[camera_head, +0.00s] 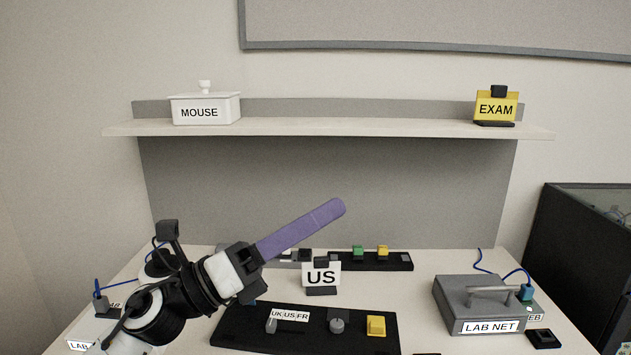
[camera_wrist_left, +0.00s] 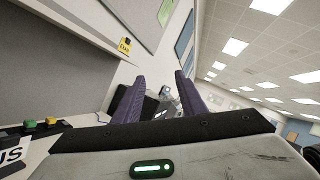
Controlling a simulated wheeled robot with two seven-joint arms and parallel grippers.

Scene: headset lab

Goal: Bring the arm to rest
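My left gripper (camera_head: 332,210) has long purple fingers. In the head view its arm comes in from the lower left, and the fingers point up and to the right, in the air in front of the grey back panel. From this side the fingers overlap. In the left wrist view the fingers of the left gripper (camera_wrist_left: 159,80) stand apart with nothing held between them. My right gripper is in neither view.
The desk bears a US sign (camera_head: 321,275), a black panel with a yellow block (camera_head: 376,325), and a grey LAB NET box (camera_head: 480,304). Above is a shelf (camera_head: 350,127) with a white MOUSE box (camera_head: 205,109) and a yellow EXAM sign (camera_head: 496,107). A dark cabinet (camera_head: 575,260) stands right.

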